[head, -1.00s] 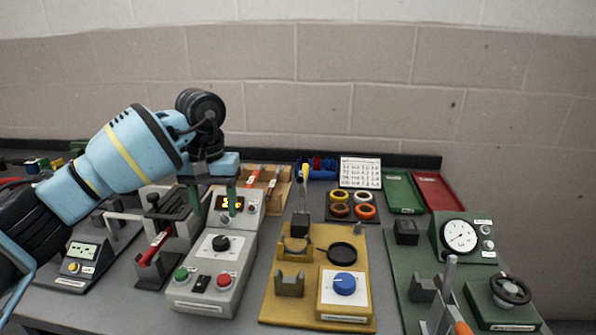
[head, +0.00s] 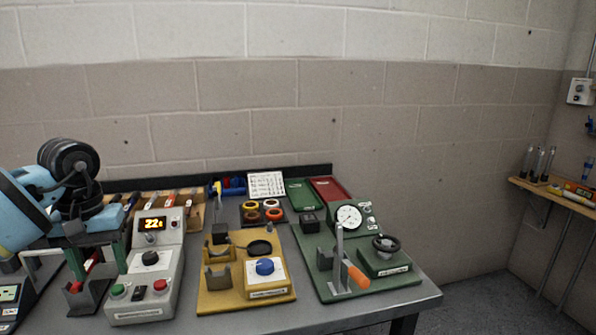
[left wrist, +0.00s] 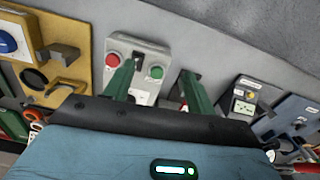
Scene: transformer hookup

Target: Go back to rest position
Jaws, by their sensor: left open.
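My left gripper (head: 98,258) shows at the left edge of the head view, its two green fingers pointing down and apart, with nothing between them. It hangs by the grey control box (head: 143,290) with the lit display, green and red buttons and black knob. In the left wrist view the open fingers (left wrist: 155,88) appear over the bench, one in front of the control box (left wrist: 140,68). A dark holder (head: 88,298) with a red-handled part stands under the gripper in the head view. My right gripper is not in view.
A yellow fixture board (head: 222,299) and a green board (head: 330,292) with gauge and orange-handled lever stand to the right on the bench (head: 405,303). Green (head: 301,194) and red (head: 328,190) trays lie behind. A shelf (head: 550,190) hangs at the right wall; open floor lies below.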

